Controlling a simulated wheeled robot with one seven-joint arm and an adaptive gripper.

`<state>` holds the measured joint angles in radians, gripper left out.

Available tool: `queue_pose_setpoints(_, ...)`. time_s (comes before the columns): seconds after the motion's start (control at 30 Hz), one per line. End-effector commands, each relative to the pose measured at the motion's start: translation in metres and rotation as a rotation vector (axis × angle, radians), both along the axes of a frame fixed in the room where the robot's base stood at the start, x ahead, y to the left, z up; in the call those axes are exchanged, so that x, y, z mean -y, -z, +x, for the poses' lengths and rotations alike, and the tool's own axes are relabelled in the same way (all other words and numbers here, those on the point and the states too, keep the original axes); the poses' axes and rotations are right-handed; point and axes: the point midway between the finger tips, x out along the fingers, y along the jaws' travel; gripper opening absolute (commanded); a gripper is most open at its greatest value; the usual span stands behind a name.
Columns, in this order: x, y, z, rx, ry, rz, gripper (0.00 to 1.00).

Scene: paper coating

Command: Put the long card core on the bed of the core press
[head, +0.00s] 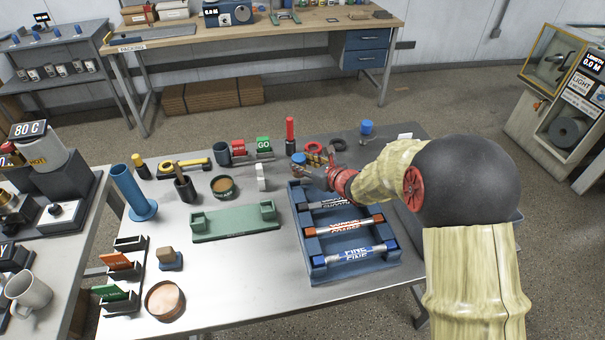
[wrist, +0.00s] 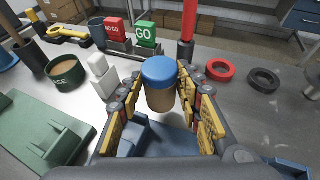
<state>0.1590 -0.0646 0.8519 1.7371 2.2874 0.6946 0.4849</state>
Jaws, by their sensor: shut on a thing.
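My gripper (head: 312,169) is at the back left corner of the blue rack. In the wrist view its fingers (wrist: 160,100) stand on either side of a brown, card-coloured cylinder with a blue top (wrist: 160,88) and are shut on it. It looks upright; its lower end is hidden, and I cannot tell its length. Its blue top also shows in the head view (head: 298,158). A green bed with two end blocks (head: 235,225), which may be the core press bed, lies to the left of the rack, apart from my gripper. It also shows in the wrist view (wrist: 35,130).
The blue rack (head: 318,272) holds three labelled rods. Behind stand a green GO block (head: 263,146), a red block (head: 238,148), a red post (head: 290,132) and a white stepped piece (head: 261,178). A blue tube (head: 130,188) stands left. Bare table lies around the green bed.

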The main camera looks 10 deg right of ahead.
Motion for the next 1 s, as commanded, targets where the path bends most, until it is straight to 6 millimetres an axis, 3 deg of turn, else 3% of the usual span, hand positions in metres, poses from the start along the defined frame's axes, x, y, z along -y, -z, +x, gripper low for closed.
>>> queue_pose_setpoints(0.17,-0.001,0.012,0.009,0.000,-0.001,0.000,0.11)
queue_pose_setpoints(0.37,-0.001,0.041,0.009,0.000,0.000,0.001,0.11)
queue_pose_setpoints(0.77,0.000,0.044,0.009,0.001,0.000,0.000,0.11)
queue_pose_setpoints(0.8,0.000,0.044,0.009,0.000,0.000,0.000,0.36)
queue_pose_setpoints(1.0,0.000,0.043,0.009,0.000,0.000,0.000,0.47)
